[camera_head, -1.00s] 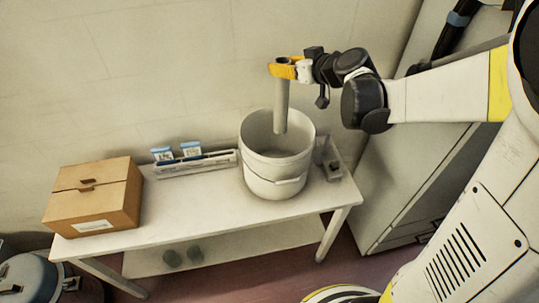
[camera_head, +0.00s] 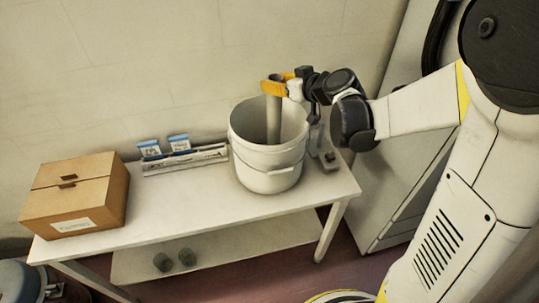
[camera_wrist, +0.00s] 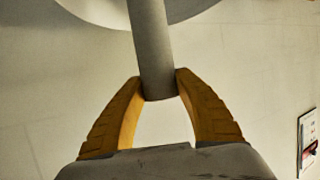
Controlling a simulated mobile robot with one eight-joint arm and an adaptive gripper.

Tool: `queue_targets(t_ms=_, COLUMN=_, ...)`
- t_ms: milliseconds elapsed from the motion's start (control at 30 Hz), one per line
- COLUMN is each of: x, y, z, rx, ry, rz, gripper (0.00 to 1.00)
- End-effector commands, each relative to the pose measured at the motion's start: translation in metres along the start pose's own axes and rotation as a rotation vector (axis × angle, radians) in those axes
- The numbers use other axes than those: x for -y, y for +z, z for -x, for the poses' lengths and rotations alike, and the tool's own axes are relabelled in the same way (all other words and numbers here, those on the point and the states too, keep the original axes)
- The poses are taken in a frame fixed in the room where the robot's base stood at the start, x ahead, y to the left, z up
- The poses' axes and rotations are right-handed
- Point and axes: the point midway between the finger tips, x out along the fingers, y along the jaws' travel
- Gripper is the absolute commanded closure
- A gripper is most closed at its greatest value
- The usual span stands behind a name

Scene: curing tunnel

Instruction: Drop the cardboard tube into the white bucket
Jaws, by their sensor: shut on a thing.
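The cardboard tube (camera_head: 273,119) is a grey-brown cylinder held upright. Its lower part is inside the white bucket (camera_head: 268,157), and its bottom end is hidden behind the bucket's front wall. The bucket stands on the right part of the white table. My gripper (camera_head: 276,86) is above the bucket opening, with its yellow fingers shut on the tube's upper end. In the wrist view the fingers (camera_wrist: 160,88) press on both sides of the tube (camera_wrist: 152,45), and a pale curved surface shows at the top.
A cardboard box (camera_head: 78,192) sits on the left end of the table (camera_head: 190,205). A pale tray (camera_head: 187,160) with small blue-and-white packets lies left of the bucket. A small grey holder (camera_head: 327,150) stands right of it. Two dark round objects (camera_head: 174,261) are on the lower shelf.

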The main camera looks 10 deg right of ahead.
Motion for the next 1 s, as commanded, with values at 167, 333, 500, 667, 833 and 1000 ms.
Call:
queue_targets(t_ms=167, x=0.0, y=0.001, z=0.0, rx=0.0, ry=0.0, rz=0.0, gripper=0.93)
queue_targets(t_ms=333, x=0.0, y=0.001, z=0.0, rx=0.0, ry=0.0, rz=0.0, gripper=0.4)
queue_targets(t_ms=500, x=0.0, y=0.001, z=0.0, rx=0.0, ry=0.0, rz=0.0, gripper=0.4)
queue_targets(t_ms=667, x=0.0, y=0.001, z=0.003, rx=0.0, ry=0.001, rz=0.0, gripper=0.4)
queue_targets(t_ms=833, x=-0.001, y=0.001, z=0.028, rx=0.0, ry=0.002, rz=-0.002, gripper=0.4)
queue_targets(t_ms=1000, x=-0.001, y=0.001, z=0.067, rx=-0.001, ry=0.004, rz=-0.002, gripper=0.4)
